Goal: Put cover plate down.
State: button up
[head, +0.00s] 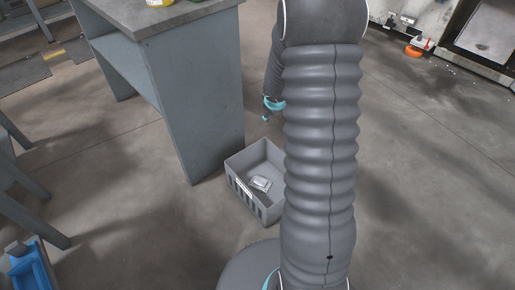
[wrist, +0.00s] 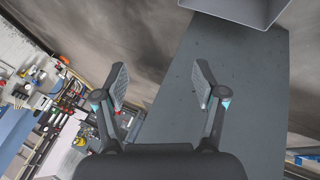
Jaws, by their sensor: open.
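A small light-grey metal part, seemingly the cover plate (head: 261,184), lies in a grey crate (head: 272,211) on the floor beside a workbench. My gripper (wrist: 160,84) is open in the wrist view, with nothing between its fingers. The grey crate's edge (wrist: 236,10) shows at the top of the wrist view, ahead of the fingers and apart from them. The cover plate is not visible there. In the head view my arm hides part of the crate's right side and most of the gripper.
The blue-grey workbench (head: 200,95) stands directly behind and left of the crate; its side panel (wrist: 237,75) fills the right of the wrist view. A blue bin (head: 30,270) is at lower left. An orange object (head: 413,51) lies near the far wall. Floor at right is largely clear.

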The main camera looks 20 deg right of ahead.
jog(key=s+a+r+m+h, duration=0.1)
jog(key=s+a+r+m, duration=0.1)
jog(key=s+a+r, duration=0.5)
jog(key=s+r+m, duration=0.1)
jog(key=s+r, duration=0.3)
jog(key=r, duration=0.6)
jog(key=s+a+r+y, duration=0.2)
jog(key=s+a, duration=0.4)
jog(key=s, duration=0.4)
jog(key=s+a+r+m+y, duration=0.1)
jog(key=s+a+r+y, duration=0.1)
jog(key=s+a, duration=0.5)
jog(key=s+r, duration=0.1)
jog(key=s, duration=0.2)
jog(key=shift+s+a, duration=0.2)
